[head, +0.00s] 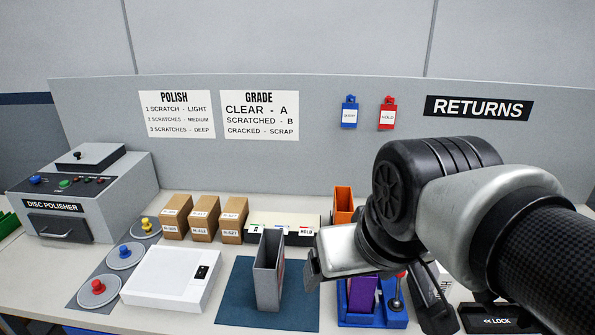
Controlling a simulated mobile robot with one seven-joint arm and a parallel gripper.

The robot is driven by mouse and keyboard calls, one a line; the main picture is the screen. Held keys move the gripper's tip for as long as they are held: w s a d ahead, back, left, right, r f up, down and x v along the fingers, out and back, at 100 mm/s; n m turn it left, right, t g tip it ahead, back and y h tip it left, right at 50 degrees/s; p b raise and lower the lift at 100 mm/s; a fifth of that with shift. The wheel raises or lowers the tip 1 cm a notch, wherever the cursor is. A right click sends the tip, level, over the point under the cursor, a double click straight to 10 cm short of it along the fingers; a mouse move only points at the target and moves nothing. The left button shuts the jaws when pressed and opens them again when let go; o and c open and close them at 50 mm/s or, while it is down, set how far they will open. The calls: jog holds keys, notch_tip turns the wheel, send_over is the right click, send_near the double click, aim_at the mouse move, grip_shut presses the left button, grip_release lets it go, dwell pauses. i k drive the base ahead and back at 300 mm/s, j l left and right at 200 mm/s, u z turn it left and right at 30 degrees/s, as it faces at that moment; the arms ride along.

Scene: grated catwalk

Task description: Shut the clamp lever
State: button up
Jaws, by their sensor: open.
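The blue clamp fixture (372,321) sits on the bench at the lower right, partly hidden by my gripper. A purple upright piece (362,295) stands in it. The clamp lever (398,290) has a grey shaft and a red knob and stands roughly upright at the fixture's right side. My gripper (372,288) is open, with one finger left of the fixture and the other right of the lever in the picture. I see no contact with the lever, but the depth between them is hard to tell.
A grey open-topped holder (268,272) on a dark blue mat (235,300) stands left of my gripper. An orange bin (343,203) is behind. A black plate marked LOCK (497,321) lies at right. A white box (172,280) and several cartons (204,219) stand left.

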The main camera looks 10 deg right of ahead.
aim_at(395, 302)
jog(key=k+j+z, duration=0.1)
jog(key=z, duration=0.4)
jog(key=k+j+z, duration=0.15)
jog(key=z, duration=0.35)
jog(key=l+u, duration=0.25)
jog(key=l, duration=0.15)
jog(key=l+u, duration=0.25)
jog(key=l, duration=0.1)
